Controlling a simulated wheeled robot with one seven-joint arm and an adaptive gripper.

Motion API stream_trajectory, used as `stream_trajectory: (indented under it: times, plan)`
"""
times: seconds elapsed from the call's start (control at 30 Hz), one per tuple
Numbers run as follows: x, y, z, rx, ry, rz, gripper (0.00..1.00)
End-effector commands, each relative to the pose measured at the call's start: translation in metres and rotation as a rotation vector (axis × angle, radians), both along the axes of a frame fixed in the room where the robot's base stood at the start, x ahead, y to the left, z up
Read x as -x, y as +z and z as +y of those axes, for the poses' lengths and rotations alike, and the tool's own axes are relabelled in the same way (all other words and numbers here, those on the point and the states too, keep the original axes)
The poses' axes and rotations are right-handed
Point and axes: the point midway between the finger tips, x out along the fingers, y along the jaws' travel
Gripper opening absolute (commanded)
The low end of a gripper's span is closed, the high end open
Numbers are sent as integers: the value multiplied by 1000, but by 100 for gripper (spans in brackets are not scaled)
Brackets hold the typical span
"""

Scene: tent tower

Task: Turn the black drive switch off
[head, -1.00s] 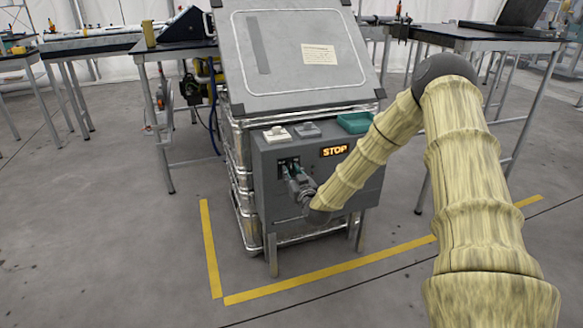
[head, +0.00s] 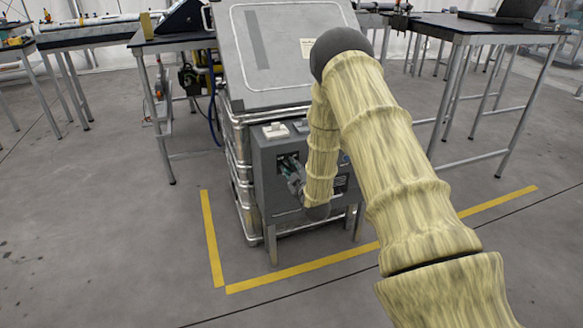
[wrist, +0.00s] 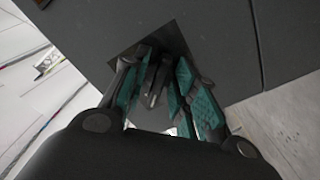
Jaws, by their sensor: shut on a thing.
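The grey control box (head: 268,215) stands at the front of the large machine, with a dark switch recess on its front face. My gripper (head: 288,168) is at this recess, small and partly hidden by my wrist. In the wrist view, my gripper (wrist: 157,82) has its teal-padded fingers at the dark square plate (wrist: 180,45). They are closed around a narrow dark lever, the black drive switch (wrist: 153,86). Its exact angle is hard to tell in the shadow. The right part of the box front is mostly hidden behind my arm.
A white button block (head: 276,130) sits on top of the box. The large grey hinged panel (head: 280,60) rises above it. Tables stand behind on the left (head: 170,40) and right (head: 480,30). Yellow tape (head: 300,270) marks the floor, which is clear in front.

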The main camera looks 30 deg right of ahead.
Motion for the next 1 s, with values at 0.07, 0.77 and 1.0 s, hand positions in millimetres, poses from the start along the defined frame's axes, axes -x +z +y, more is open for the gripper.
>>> stream_trajectory:
  times: [0.07, 0.77, 1.0]
  plan:
    - [0, 0, 0, 21, -1, 7, 4]
    - [1, -1, -1, 52, -1, 15, 32]
    - [1, 0, 0, 51, 0, 14, 32]
